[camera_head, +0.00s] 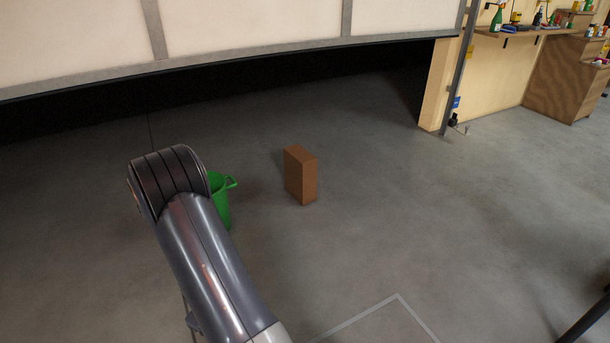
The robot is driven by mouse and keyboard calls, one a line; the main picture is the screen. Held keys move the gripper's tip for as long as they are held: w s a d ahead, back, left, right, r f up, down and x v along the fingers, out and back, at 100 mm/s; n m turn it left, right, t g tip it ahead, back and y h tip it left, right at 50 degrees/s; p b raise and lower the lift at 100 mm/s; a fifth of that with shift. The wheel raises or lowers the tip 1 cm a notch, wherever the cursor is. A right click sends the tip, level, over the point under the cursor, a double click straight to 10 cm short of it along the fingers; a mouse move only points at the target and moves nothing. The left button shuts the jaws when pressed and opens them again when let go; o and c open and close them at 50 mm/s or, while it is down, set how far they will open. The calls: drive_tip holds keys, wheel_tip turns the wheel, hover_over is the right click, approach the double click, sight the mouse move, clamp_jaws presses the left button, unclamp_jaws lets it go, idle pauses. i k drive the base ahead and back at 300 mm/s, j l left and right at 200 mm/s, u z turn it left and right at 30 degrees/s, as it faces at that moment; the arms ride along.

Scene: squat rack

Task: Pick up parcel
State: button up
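The parcel (301,176) is a brown box standing upright on the grey concrete floor, near the middle of the head view. It stands alone, with nothing touching it. My arm rises from the bottom of the view, left of the parcel, and bends at a dark joint. My gripper is not in view, so I cannot see its fingers or whether it holds anything.
A green bucket (221,200) stands left of the parcel, partly hidden behind my arm. A partly raised garage door (250,27) crosses the top. A wooden shelf (520,30) with bottles is at the upper right. Floor right of the parcel is clear.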

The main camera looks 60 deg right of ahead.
sight(300, 165)
drive_tip(key=i+l+z, duration=0.35)
drive_tip(key=i+l, duration=0.35)
drive_tip(key=l, duration=0.45)
drive_tip(key=i+l+z, duration=0.35)
drive_tip(key=i+l, duration=0.5)
drive_tip(key=l, duration=0.15)
drive_tip(key=i+l+z, duration=0.3)
drive_tip(key=i+l, duration=0.45)
drive_tip(key=i, duration=0.15)
